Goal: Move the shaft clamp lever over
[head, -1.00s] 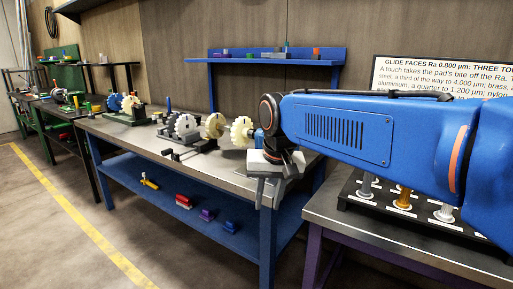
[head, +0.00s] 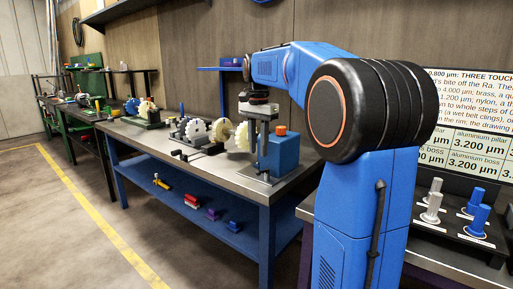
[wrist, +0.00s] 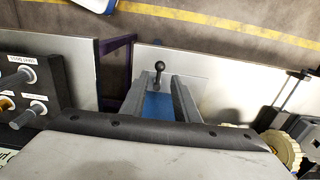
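A black lever with a ball knob (wrist: 160,66), which looks like the shaft clamp lever, shows in the wrist view. Its stem runs down into the gap between my fingers. My gripper (wrist: 160,82) is open, with one finger on each side of that gap; I cannot tell whether either finger touches the lever. In the head view my gripper (head: 258,148) points down in front of a blue box (head: 282,155) with an orange top piece, close over the bench. The lever cannot be made out clearly in the head view.
A cream gear (head: 242,137) stands close left of my gripper, with more gears (head: 196,131) beyond on the metal bench (head: 225,175). A black stand with pillars (head: 455,232) is on the right bench. A blue shelf (head: 170,196) runs below.

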